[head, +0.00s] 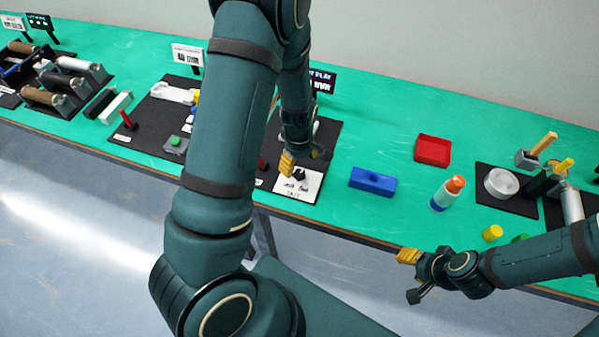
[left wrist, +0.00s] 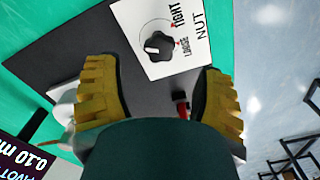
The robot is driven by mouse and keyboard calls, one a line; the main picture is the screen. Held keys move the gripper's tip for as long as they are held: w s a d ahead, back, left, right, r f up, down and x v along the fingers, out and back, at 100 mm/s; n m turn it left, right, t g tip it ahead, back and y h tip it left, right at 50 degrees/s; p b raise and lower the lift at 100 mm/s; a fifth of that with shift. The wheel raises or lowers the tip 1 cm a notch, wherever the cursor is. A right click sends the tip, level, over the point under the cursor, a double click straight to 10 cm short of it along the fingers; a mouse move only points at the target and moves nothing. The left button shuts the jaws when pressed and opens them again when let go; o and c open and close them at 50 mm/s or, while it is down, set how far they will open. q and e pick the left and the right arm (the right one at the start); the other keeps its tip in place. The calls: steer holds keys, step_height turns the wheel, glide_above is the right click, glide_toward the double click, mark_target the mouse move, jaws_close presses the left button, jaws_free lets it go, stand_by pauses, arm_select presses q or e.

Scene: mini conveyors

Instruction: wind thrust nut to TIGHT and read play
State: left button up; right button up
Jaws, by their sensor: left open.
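The NUT dial is a white card (head: 305,186) with a small black knob (head: 299,175) at the front edge of a black board. In the left wrist view the knob (left wrist: 158,45) has LOOSE and TIGHT printed beside it; I cannot tell which its pointer marks. My left gripper (head: 288,163) is open above the card, and its fingertips (left wrist: 158,72) frame the knob from either side without visible contact. A dark play display (head: 322,80) is partly hidden by my arm; in the left wrist view the display (left wrist: 35,160) reads 0.10 mm. My right gripper (head: 408,258) is low at right, its jaw opening unclear.
A red handle (left wrist: 182,104) stands near the left gripper. A blue block (head: 372,182), a red tray (head: 433,150) and a white bottle with an orange cap (head: 448,194) lie to the right. The green table (head: 380,120) is clear behind them. My left arm hides much of the board.

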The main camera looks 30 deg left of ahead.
mark_target(299, 172)
arm_select(q)
steer(key=shift+f, duration=2.6)
jaws_close()
